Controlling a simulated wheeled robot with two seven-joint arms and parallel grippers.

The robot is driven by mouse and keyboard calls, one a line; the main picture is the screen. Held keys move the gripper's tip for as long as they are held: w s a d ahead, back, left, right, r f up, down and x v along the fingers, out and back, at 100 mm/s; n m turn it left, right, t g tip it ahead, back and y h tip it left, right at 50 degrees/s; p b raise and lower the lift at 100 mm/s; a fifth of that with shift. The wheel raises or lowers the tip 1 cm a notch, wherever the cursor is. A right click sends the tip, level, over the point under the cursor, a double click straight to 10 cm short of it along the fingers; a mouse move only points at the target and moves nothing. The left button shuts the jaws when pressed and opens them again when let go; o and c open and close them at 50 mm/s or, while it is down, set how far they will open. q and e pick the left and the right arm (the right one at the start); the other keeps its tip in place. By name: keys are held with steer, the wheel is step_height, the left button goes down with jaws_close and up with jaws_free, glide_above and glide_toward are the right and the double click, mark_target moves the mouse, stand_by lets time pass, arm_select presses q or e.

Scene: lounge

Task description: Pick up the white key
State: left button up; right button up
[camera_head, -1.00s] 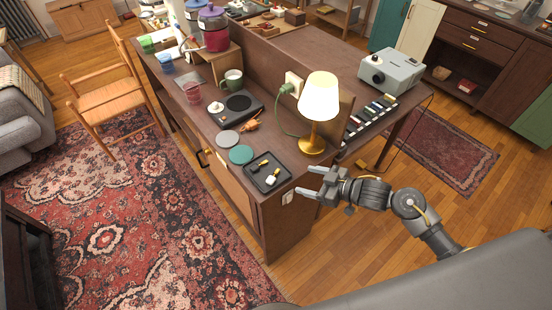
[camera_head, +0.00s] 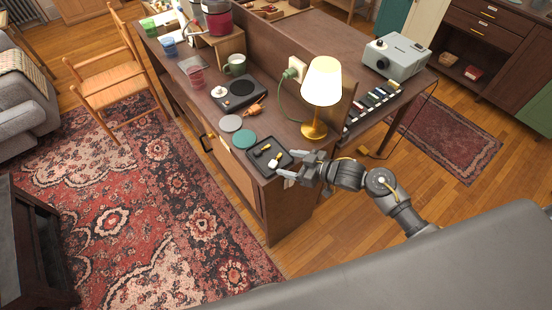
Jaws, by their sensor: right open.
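A small dark tray (camera_head: 254,163) lies on the near end of the wooden counter. In it lie two small keys with yellow parts. The white key (camera_head: 273,164) has a white head and sits at the tray's near right part. A black key (camera_head: 257,153) lies at its upper left. My right gripper (camera_head: 287,166) is open and empty, at the tray's right edge, with its fingers pointing left toward the white key. It appears apart from the key. My left gripper is out of view.
A lit lamp (camera_head: 321,85) with a brass base stands behind the tray. A green coaster (camera_head: 244,142), a grey coaster (camera_head: 231,123) and a small orange figure (camera_head: 257,108) lie left of it. The counter's front edge (camera_head: 267,183) is close to the tray.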

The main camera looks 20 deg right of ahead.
mark_target(275, 159)
steer(key=x, duration=0.4)
steer(key=shift+w+a+r+p, duration=0.1)
steer(key=shift+p, duration=0.3)
steer(key=shift+c, duration=0.6)
steer(key=c, duration=0.6)
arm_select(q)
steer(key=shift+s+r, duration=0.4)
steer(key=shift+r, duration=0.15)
arm_select(e)
steer(key=shift+r, duration=0.1)
